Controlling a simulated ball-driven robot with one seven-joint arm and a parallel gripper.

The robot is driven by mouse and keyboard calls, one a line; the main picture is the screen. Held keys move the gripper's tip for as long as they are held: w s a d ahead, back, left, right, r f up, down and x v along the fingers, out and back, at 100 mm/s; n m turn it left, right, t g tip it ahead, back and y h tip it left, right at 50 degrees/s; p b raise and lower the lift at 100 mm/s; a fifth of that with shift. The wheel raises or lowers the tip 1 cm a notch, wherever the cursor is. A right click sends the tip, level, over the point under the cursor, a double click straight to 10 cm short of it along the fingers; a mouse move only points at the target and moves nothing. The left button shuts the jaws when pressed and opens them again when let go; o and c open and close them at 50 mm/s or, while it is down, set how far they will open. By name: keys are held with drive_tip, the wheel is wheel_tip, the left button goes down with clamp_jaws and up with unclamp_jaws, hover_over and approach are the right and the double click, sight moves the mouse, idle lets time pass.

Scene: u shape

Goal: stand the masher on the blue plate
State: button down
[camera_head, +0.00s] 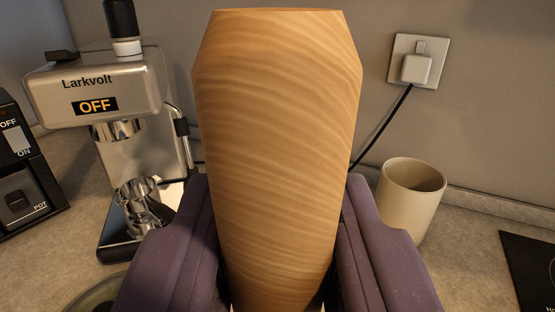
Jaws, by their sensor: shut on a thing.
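My gripper (278,205) has two purple fingers, shut on the sides of a large, tapered piece of light wood. I take this for the masher (278,110). It stands roughly upright in the picture, with its broad, bevelled end at the top. Its lower part is hidden between the fingers and by the bottom edge of the view. No blue plate can be made out.
A coffee machine (150,85) reading OFF stands at the left, beside a black appliance (30,175). A beige cup (405,200) stands right, below a wall socket (415,62). A dark panel (532,265) lies far right. A round rim (95,293) shows at bottom left.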

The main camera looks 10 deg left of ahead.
drive_tip(key=shift+s+f+b, duration=0.1)
drive_tip(key=shift+f+b, duration=1.4)
drive_tip(key=shift+f, duration=1.45)
drive_tip(key=shift+f+b, duration=1.1)
drive_tip(key=shift+b, duration=0.4)
unclamp_jaws()
drive_tip(key=shift+s, duration=0.15)
idle(0.6)
drive_tip(key=s+d+b, duration=0.1)
drive_tip(key=s+b, duration=0.1)
drive_tip(key=s, duration=0.6)
drive_tip(key=shift+s, duration=0.35)
idle(0.5)
